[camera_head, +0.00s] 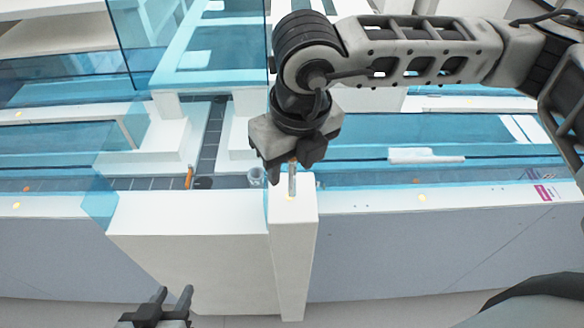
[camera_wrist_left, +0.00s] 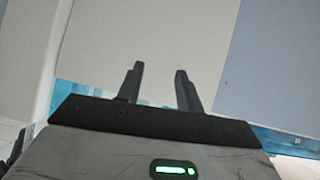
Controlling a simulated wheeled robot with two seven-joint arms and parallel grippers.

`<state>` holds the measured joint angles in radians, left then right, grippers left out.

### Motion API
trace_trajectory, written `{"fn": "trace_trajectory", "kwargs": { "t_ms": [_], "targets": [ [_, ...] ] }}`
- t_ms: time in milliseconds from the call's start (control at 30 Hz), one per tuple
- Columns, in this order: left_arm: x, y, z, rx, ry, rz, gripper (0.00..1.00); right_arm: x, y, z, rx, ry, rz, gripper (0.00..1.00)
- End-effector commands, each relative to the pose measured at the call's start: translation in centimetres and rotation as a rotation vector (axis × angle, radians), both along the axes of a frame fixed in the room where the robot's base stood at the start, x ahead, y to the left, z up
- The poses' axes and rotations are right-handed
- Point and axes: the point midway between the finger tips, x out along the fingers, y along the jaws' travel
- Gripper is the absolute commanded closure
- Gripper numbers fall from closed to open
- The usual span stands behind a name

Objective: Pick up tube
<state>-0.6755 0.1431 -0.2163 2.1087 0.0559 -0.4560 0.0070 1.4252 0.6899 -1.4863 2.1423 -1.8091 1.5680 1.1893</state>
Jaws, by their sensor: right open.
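A slim, clear grey tube (camera_head: 292,182) stands upright at the top of a white post (camera_head: 292,235), with a hint of orange at its upper end. My right gripper (camera_head: 291,162) points down right over this tube. Its jaws are open and seem to be around or just above the tube's top; the fingers partly hide it, so I cannot tell if they touch. My left gripper (camera_head: 173,291) is low at the front, open and empty, away from the tube. It also shows open in the left wrist view (camera_wrist_left: 159,70), facing a plain pale panel.
An orange piece (camera_head: 188,177), a dark round piece (camera_head: 203,183) and a small clear cup-like piece (camera_head: 256,177) sit by the dark track (camera_head: 211,135). Blue transparent panels (camera_head: 147,40) rise at the left. A white front wall (camera_head: 190,240) stands before my left gripper.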

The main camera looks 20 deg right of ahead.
Motion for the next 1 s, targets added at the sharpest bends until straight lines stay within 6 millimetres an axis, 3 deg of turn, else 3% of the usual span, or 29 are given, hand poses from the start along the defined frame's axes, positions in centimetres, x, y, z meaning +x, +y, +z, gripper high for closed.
{"fn": "trace_trajectory", "kwargs": {
  "t_ms": [100, 267, 733, 900, 1000],
  "targets": [
    [0.0, 0.0, 0.0, 0.001, 0.0, -0.001, 0.64, 0.0, 0.0, 0.0, 0.0, 0.0, 0.0, 0.56],
    [0.0, 0.0, 0.1, 0.0, -0.003, 0.0, 0.64, 0.0, 0.0, 0.0, 0.0, 0.0, 0.0, 0.95],
    [0.1, -0.1, 0.1, -0.003, -0.009, -0.001, 0.64, 0.0, 0.0, 0.7, 0.0, -0.002, 0.0, 0.98],
    [0.2, -0.1, -0.3, -0.011, -0.014, 0.001, 0.64, 0.1, 0.1, 3.2, 0.001, -0.006, 0.001, 0.98],
    [0.3, -0.2, 0.0, -0.016, -0.019, 0.001, 0.64, -1.2, 1.8, 5.5, 0.001, -0.007, 0.011, 0.98]
  ]
}}
